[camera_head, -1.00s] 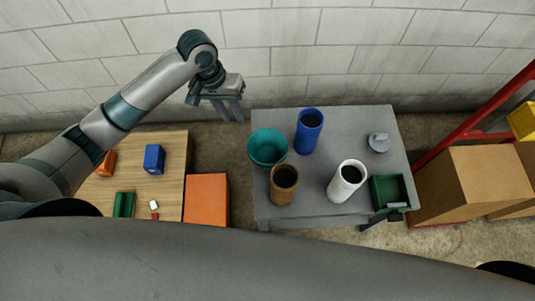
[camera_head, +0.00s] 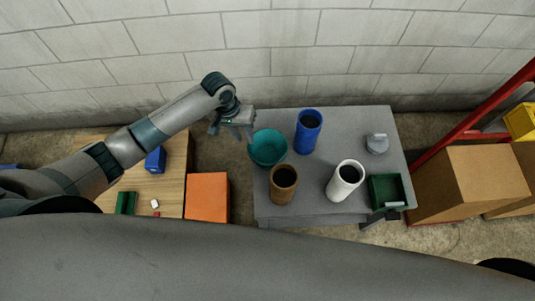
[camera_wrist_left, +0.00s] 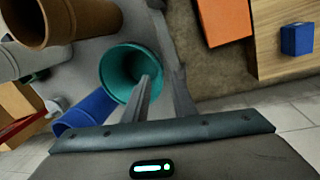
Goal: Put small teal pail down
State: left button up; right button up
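The small teal pail (camera_head: 268,149) stands upright on the left side of the grey table (camera_head: 320,200), its open top facing up. It also shows in the left wrist view (camera_wrist_left: 117,68). My left gripper (camera_head: 243,135) is beside the pail's left rim in the head view, with its fingers apart and pointing down. In the left wrist view, one finger (camera_wrist_left: 160,90) overlaps the pail's rim and the other is outside it. I cannot tell if either touches. My right gripper is not in view.
A brown cup (camera_head: 284,180), a blue cup (camera_head: 308,132) and a white cup (camera_head: 345,180) stand near the pail. A grey lidded object (camera_head: 377,143) and a green bin (camera_head: 386,190) are at the right.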

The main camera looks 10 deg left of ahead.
pick_arm(q)
jog(key=shift+w+d+f+p, duration=0.1)
jog(key=shift+d+f+p, duration=0.1)
jog(key=shift+f, duration=0.65)
jog(key=shift+w+d+f+p, duration=0.15)
jog(key=shift+f+p, duration=0.1)
jog(key=shift+f, duration=0.6)
jog(key=shift+w+d+f+p, duration=0.1)
jog(key=shift+d+f+p, duration=0.1)
jog(key=shift+f, duration=0.65)
grip_shut()
